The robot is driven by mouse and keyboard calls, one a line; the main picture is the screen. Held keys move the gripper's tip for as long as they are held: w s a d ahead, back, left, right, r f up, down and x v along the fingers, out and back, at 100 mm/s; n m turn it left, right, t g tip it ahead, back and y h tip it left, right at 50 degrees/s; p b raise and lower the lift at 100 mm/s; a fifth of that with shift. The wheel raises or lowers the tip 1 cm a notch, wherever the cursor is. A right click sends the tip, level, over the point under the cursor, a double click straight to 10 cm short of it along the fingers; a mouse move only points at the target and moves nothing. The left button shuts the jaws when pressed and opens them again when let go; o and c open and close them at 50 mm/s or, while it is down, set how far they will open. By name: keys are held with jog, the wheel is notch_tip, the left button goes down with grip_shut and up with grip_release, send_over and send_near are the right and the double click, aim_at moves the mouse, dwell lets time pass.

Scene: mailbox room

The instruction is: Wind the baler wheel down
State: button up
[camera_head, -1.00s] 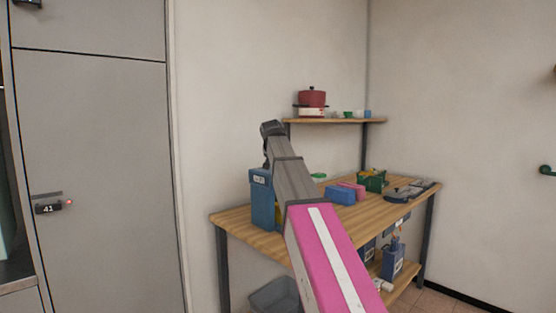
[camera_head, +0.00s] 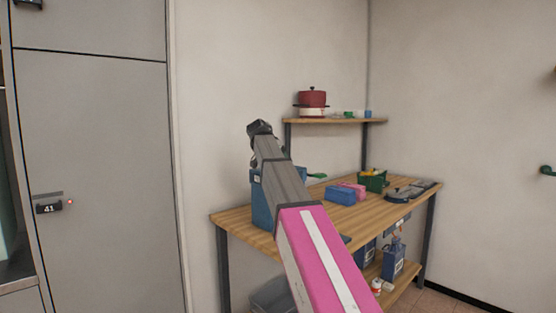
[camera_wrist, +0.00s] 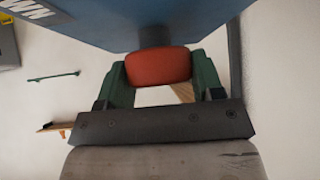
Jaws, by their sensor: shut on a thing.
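The blue baler (camera_head: 264,212) stands at the left end of the wooden bench, partly hidden behind my arm. In the wrist view its blue body (camera_wrist: 150,20) fills the top, with part of a white lettered label at upper left. A red, rounded grip piece (camera_wrist: 158,66) sits just below the body, by a dark shaft. My gripper (camera_wrist: 157,76) has its green fingers on either side of this red piece and is shut on it. The rest of the wheel cannot be made out. In the head view my gripper is hidden behind my arm.
A shelf (camera_head: 335,121) holds a red pot (camera_head: 312,98). A grey locker (camera_head: 95,180) stands at the left.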

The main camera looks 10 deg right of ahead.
jog(key=o, duration=0.9)
jog(key=v, duration=1)
jog(key=shift+s+a+r, duration=0.25)
